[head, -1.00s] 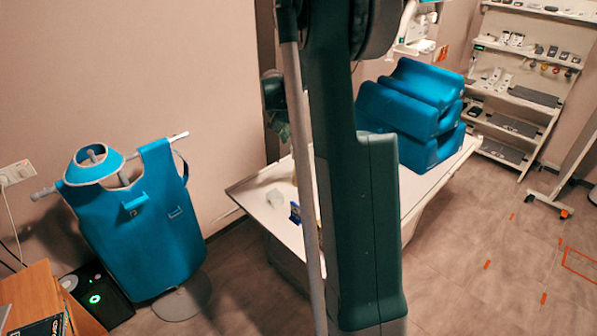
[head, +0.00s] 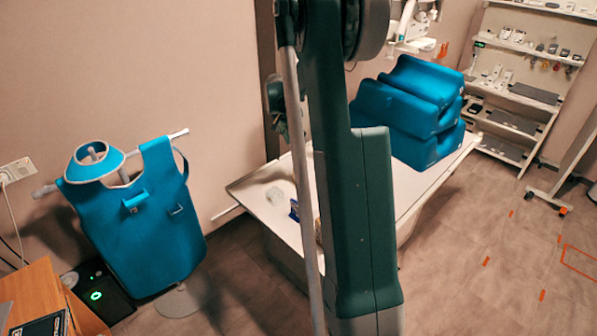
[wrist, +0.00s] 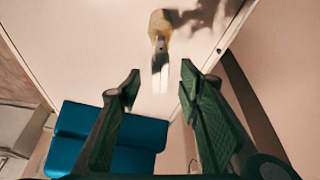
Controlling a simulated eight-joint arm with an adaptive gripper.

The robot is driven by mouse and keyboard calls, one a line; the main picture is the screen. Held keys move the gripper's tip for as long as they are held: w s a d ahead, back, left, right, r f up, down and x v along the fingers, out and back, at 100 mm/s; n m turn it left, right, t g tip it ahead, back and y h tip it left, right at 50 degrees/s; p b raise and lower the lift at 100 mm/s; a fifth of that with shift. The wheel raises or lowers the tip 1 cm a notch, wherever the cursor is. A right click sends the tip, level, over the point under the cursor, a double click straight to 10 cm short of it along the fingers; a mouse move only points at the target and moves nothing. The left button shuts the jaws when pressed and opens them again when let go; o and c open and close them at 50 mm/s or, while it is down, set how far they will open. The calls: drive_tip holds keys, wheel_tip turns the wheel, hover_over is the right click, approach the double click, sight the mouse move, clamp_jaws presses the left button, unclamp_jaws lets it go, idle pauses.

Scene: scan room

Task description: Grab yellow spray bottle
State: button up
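The yellow spray bottle (wrist: 159,23) shows at the top of the wrist view, on the pale table top (wrist: 85,45). Its white and grey part (wrist: 160,68) points down the picture toward my gripper. My gripper (wrist: 160,82) is open, with one dark green finger on each side of the picture and nothing between them. The bottle is beyond the fingertips, roughly in line with the gap. In the head view my arm hides most of the middle of the table, and I cannot make out the bottle clearly there.
Blue cushions (head: 412,105) are stacked at the table's far right end and show in the wrist view (wrist: 105,138). A blue apron (head: 155,220) stands left. Shelves (head: 520,90) are at back right.

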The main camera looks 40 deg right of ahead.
sight(299, 145)
drive_tip(key=shift+f, duration=0.15)
drive_tip(key=shift+p+x, duration=0.35)
drive_tip(key=shift+x, duration=2.2)
drive_tip(key=shift+d, duration=0.1)
drive_tip(key=shift+c, duration=0.6)
clamp_jaws()
